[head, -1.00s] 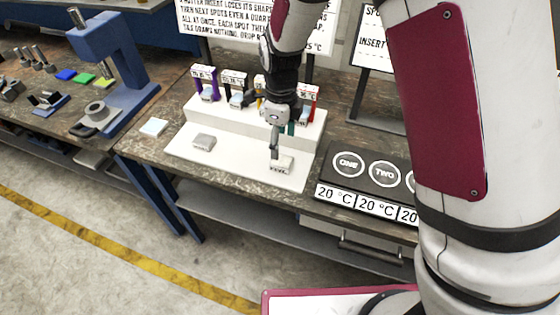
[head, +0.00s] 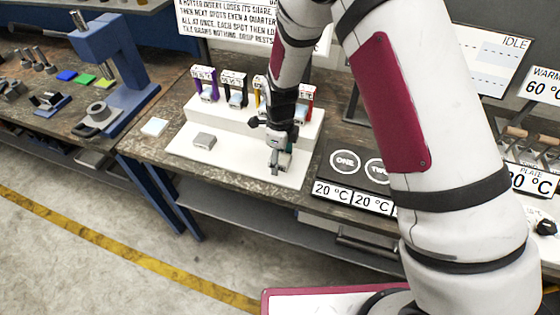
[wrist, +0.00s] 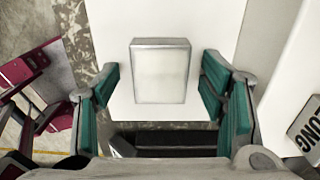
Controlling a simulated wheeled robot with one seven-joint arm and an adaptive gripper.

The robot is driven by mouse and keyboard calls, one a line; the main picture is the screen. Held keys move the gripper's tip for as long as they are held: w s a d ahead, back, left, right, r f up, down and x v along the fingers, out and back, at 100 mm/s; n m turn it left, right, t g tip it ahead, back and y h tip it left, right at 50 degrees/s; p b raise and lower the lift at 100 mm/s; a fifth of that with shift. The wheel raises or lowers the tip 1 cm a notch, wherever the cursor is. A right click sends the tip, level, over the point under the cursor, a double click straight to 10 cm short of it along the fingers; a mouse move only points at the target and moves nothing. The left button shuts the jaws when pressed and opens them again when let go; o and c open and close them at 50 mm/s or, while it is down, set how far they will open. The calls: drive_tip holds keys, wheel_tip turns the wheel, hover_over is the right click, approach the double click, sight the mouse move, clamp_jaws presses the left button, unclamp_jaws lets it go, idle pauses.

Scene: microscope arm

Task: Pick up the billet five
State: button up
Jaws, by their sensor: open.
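A pale rectangular block (wrist: 160,72) lies on the white board (head: 240,170), and I take it for billet five, though no marking on it can be read. In the wrist view it sits between the teal-padded fingers of my open gripper (wrist: 163,86), with a gap on both sides. In the head view my gripper (head: 277,168) points down over the board's front right part and hides the block. How far the fingertips are above the board is hard to tell.
A grey block (head: 204,141) lies left on the board. A raised white step with several coloured labelled holders (head: 206,84) stands behind. A dark plate with round spots (head: 345,162) is close on the right. A pale block (head: 154,127) lies on the table at left.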

drive_tip(key=shift+c, duration=0.2)
clamp_jaws()
drive_tip(key=shift+r, duration=0.2)
